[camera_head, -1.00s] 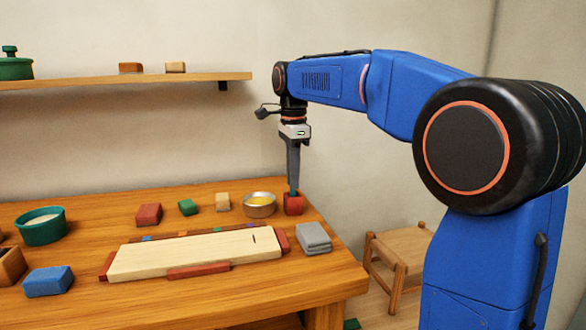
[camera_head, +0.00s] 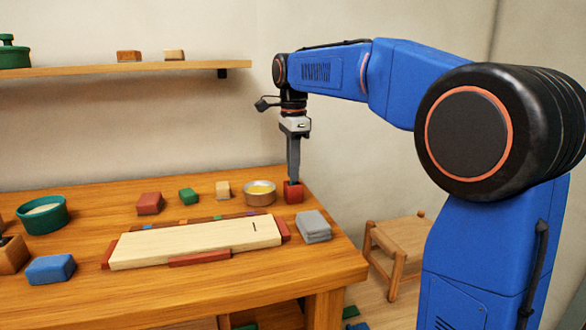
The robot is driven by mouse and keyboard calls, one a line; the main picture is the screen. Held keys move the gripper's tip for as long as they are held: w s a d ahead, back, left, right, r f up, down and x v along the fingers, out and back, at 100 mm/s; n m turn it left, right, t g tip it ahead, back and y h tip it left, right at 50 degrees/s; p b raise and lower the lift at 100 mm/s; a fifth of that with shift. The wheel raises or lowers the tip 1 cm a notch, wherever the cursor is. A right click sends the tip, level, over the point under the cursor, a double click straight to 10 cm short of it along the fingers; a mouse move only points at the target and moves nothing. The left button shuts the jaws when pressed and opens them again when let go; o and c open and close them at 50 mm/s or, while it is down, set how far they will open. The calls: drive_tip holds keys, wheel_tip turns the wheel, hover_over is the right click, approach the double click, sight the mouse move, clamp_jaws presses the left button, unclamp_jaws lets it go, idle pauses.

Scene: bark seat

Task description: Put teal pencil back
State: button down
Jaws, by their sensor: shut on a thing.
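My gripper (camera_head: 293,178) points straight down at the right back of the table, directly over a small red block-shaped holder (camera_head: 293,193). Its jaws are shut on the teal pencil (camera_head: 294,183). Only a small dark teal bit of the pencil shows between the fingertips and the holder's top. The rest is hidden by the fingers and the holder. The pencil looks upright, with its lower end at or in the holder; how deep it sits I cannot tell.
A metal bowl with yellow contents (camera_head: 260,194) stands just left of the holder. A pale board (camera_head: 195,243) with red edge pieces fills the middle. Several blocks and a teal bowl (camera_head: 41,216) stand leftward. A stool (camera_head: 398,246) stands right.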

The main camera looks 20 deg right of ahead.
drive_tip(key=shift+f, duration=0.2)
drive_tip(key=c, duration=1.7)
unclamp_jaws()
drive_tip(key=shift+r, duration=0.1)
wheel_tip(320, 180, up, 17)
drive_tip(key=shift+r, duration=0.1)
